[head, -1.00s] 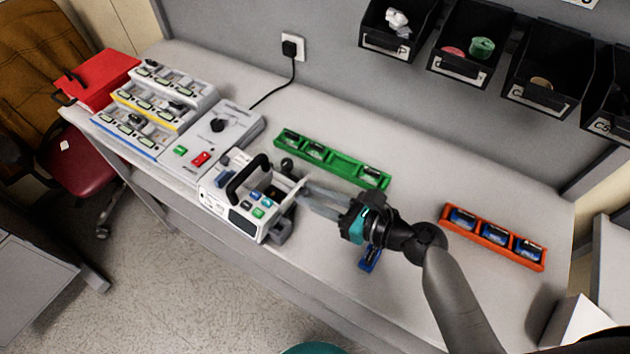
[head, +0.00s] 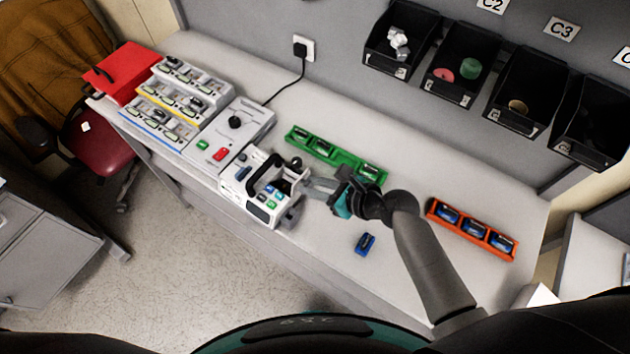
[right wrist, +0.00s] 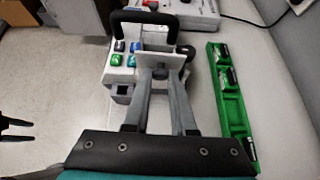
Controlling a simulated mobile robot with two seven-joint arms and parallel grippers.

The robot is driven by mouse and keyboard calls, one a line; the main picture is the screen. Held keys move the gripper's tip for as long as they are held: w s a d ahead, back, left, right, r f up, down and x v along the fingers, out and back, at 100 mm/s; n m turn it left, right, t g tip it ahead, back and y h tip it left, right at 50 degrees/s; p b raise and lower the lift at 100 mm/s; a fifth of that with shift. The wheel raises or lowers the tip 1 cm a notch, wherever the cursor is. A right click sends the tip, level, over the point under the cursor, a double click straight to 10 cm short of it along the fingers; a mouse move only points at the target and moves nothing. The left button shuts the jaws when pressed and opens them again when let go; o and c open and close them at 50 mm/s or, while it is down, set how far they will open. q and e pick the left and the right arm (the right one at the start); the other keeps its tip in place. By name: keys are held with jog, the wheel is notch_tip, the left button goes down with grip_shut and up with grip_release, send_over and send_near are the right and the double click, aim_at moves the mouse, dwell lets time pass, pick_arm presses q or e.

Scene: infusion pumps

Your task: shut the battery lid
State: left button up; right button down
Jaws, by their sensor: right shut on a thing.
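The white infusion pump (head: 262,211) stands near the bench's front edge, with a black carry handle (head: 258,172) and coloured buttons. Its battery lid (head: 299,184) is a pale plate on the right side, standing out from the body. It also shows in the right wrist view (right wrist: 154,62). My right gripper (head: 308,184) reaches in from the right and is shut on the lid; its fingertips meet the plate in the right wrist view (right wrist: 160,72). The hinge is hidden. A dark two-pronged shape at that view's left edge may be my left gripper; I cannot tell.
A blue battery (head: 365,243) lies on the bench in front of my right arm. A green tray (head: 325,152) is behind the pump, an orange tray (head: 431,211) at the right. A grey charger box (head: 236,135) stands close left of the pump. Bare bench lies between the trays.

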jog(key=shift+w+a+r, duration=0.15)
jog(key=shift+a+r, duration=0.05)
dwell(0.3)
jog(key=c, duration=0.7)
grip_release()
jog(key=shift+f, duration=0.1)
jog(key=shift+c, duration=0.2)
jog(key=v, duration=1.5)
jog(key=shift+r, duration=0.35)
